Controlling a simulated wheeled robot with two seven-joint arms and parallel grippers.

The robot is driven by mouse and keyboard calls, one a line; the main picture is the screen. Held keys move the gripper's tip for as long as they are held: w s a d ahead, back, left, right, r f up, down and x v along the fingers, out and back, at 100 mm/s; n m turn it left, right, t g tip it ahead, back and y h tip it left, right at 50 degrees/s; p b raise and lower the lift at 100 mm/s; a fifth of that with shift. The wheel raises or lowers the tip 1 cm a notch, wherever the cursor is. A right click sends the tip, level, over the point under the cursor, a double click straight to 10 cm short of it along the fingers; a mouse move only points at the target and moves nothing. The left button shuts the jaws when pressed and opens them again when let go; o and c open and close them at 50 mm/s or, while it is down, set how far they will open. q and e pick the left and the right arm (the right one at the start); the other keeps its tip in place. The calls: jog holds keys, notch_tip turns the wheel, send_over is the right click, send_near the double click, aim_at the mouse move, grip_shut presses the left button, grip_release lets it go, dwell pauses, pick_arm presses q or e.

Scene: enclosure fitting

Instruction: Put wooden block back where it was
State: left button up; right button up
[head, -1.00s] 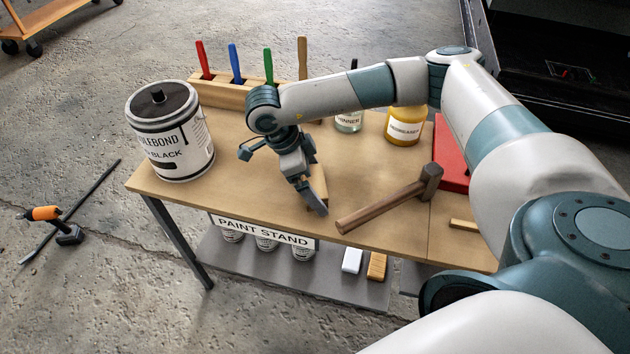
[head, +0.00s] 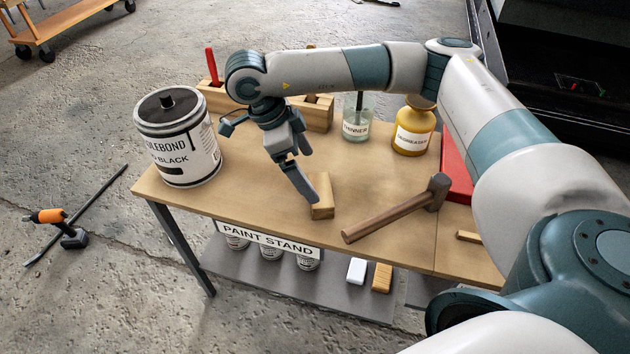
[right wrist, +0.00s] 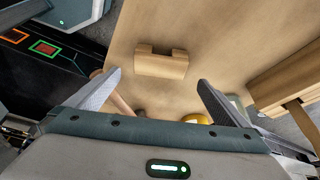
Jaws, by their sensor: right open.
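The wooden block (head: 322,196) stands on the table near its front edge, left of the hammer. It has a notched shape, and it also shows in the right wrist view (right wrist: 161,65), beyond the fingertips. My right gripper (head: 308,176) is open and empty, above and just left of the block in the head view. In the right wrist view its two fingers (right wrist: 159,80) are spread wide with bare tabletop between them and the block clear of them. My left gripper is not in view.
A hammer (head: 400,208) lies right of the block. A large paint can (head: 177,140) stands at the table's left end. A tool rack (head: 318,115), a thinner jar (head: 357,118) and a yellow bottle (head: 413,130) stand at the back. Tabletop (head: 250,195) left of the block is clear.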

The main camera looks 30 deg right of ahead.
jog(key=v, duration=0.3)
jog(key=shift+a+r, duration=0.1)
dwell(0.8)
